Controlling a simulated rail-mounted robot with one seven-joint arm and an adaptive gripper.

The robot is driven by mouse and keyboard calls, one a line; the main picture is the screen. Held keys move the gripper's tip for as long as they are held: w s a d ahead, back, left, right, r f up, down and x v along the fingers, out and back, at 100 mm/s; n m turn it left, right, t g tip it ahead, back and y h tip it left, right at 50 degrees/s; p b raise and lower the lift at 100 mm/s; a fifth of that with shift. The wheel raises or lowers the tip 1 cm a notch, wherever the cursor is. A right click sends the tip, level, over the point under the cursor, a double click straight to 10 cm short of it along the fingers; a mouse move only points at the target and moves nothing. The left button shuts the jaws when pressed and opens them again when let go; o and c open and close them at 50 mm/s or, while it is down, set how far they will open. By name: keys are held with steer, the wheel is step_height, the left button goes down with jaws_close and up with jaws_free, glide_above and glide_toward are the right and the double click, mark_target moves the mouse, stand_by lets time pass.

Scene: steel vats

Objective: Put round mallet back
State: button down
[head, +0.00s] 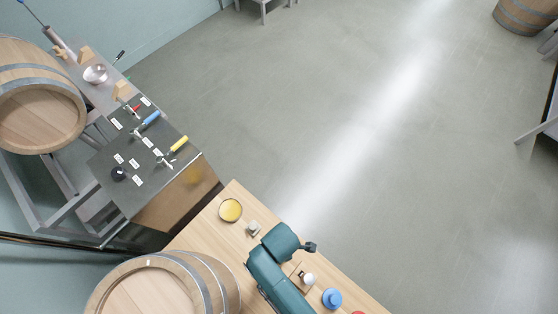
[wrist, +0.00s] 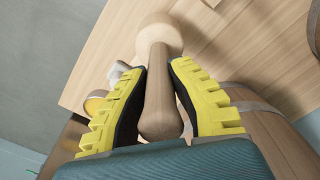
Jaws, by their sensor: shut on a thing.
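The round mallet (wrist: 160,36) is pale wood, with a round head and a tapered handle. In the wrist view its handle runs between the yellow-padded fingers of my gripper (wrist: 157,72), which is shut on it. The head of the mallet points away from my palm, over the wooden table top (wrist: 105,50). I cannot tell whether it touches the table. In the head view my teal arm is over the table (head: 212,228), and the mallet and fingertips cannot be made out there.
A yellow dish (head: 230,210), a small grey block (head: 253,228), a white-topped item (head: 308,279) and a blue item (head: 332,298) stand on the table. A barrel (head: 150,290) is at its left. A dark board (head: 150,180) holds labelled tools. Open floor lies right.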

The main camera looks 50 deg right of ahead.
steer(key=shift+f+b, duration=0.3)
steer(key=shift+f, duration=1.4)
steer(key=c, duration=1.1)
jaws_free()
